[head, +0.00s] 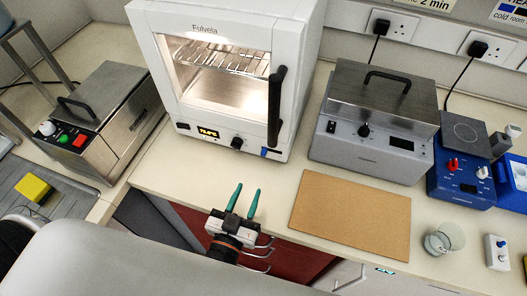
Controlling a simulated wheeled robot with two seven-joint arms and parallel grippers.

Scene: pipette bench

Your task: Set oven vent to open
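The white oven (292,62) marked Fulvela stands at the back, left of centre, with its glass door (222,72) closed and wire shelves lit inside. A black vertical handle (277,105) is on the right of the door. Its lower front panel has a lit display (208,132), a black knob (237,143) and a small blue part (268,153) at the right. I cannot tell which part is the vent control or how it is set. My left gripper (247,188) is in front of and below the oven, its green fingers apart and empty. My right gripper is not in view.
A lidded grey bath (365,150) stands right of the oven, a metal bath (103,125) left. The counter strip before the oven is clear.

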